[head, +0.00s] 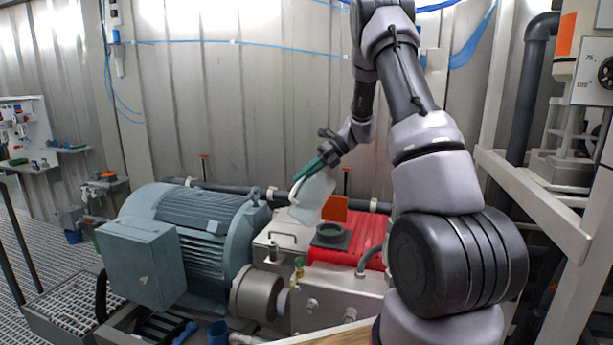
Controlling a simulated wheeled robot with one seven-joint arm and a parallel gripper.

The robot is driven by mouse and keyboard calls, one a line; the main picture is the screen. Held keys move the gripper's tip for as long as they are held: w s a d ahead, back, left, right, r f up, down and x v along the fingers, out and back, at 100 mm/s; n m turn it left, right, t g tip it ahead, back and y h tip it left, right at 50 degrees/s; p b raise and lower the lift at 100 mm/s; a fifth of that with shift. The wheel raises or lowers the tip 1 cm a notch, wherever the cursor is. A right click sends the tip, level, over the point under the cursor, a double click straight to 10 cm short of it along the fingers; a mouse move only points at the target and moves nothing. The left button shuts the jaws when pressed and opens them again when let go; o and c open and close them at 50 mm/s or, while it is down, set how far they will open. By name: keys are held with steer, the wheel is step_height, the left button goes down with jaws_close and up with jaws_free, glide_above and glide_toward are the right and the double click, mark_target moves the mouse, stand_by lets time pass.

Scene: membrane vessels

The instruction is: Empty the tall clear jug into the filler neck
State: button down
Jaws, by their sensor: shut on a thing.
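My gripper (324,156) is shut on the upper part of a tall clear jug (312,196), near its green and white handle (307,169). The jug looks pale and see-through and hangs tilted in the air, up and to the left of the filler neck. The filler neck (330,233) is a dark round opening on a square dark base, on top of a grey and red machine. The jug is apart from the neck in the picture. I cannot tell how much liquid is in the jug.
A large blue-grey motor (190,240) stands left of the neck. An orange plate (335,208) rises just behind the neck, and a red cover (350,247) lies around it. A pale metal frame (535,205) stands at the right. Free air lies above the motor.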

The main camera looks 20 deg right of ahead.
steer(key=h, duration=0.2)
steer(key=a+t+h, duration=0.1)
steer(key=shift+s+f+n, duration=0.2)
steer(key=shift+f+n, duration=0.1)
steer(key=shift+n, duration=0.1)
steer(key=h, duration=0.1)
steer(key=t+h, duration=0.1)
steer(key=f+h, duration=0.1)
steer(key=h, duration=0.1)
steer(key=shift+s+a+n+t, duration=0.15)
steer(key=shift+a+n+t, duration=0.15)
steer(key=shift+n, duration=0.1)
steer(key=shift+f+h, duration=0.2)
steer(key=shift+h, duration=0.1)
steer(key=shift+d+t, duration=0.15)
steer(key=shift+t, duration=0.15)
steer(key=shift+f+n, duration=0.15)
steer(key=shift+n, duration=0.15)
